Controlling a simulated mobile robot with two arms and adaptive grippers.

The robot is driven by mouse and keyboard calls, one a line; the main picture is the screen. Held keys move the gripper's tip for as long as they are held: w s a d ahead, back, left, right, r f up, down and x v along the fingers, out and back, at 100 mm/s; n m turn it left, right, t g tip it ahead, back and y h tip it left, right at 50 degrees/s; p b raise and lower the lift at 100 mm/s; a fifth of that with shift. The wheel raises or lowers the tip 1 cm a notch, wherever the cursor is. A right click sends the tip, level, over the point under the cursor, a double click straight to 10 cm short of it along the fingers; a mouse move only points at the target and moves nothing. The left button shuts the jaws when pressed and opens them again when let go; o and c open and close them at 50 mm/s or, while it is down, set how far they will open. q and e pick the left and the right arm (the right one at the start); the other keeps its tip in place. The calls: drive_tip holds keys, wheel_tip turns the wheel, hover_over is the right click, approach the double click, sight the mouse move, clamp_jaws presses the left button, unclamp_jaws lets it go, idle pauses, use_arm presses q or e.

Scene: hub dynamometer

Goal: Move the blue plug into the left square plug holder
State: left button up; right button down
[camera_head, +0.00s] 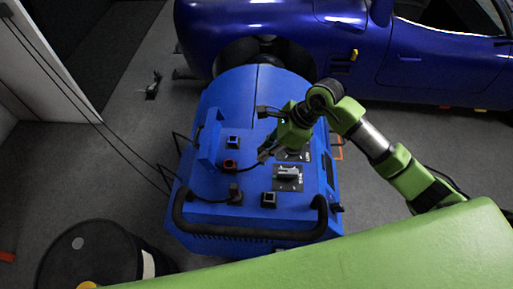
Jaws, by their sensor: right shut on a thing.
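My right gripper (264,154) is over the middle of the blue machine's top, pointing down and left. It is shut on a small dark thing at its fingertips, too small to identify. A blue-marked square socket (233,142) and a red-marked one (229,165) lie left of the gripper. Nearer the front are two square holders. A dark plug (235,188) with a black cable stands upright at the left holder (236,200). The right holder (269,199) looks empty. I cannot make out blue on any plug. My left gripper is not in view.
The blue machine (205,218) has a black front handle bar (250,234), a raised blue upright (209,138) and a panel with a grey knob (288,174). Black cables hang at its left. A dark drum (105,255) stands front left. A blue car (270,25) is behind.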

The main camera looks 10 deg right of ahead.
drive_tip(key=s+f, duration=0.1)
drive_tip(key=s, duration=0.9)
drive_tip(key=shift+s, duration=0.15)
idle(0.8)
drive_tip(key=shift+f, duration=0.15)
idle(0.6)
drive_tip(key=shift+f+b, duration=1.3)
drive_tip(key=shift+b, duration=0.35)
drive_tip(key=c, duration=1.9)
unclamp_jaws()
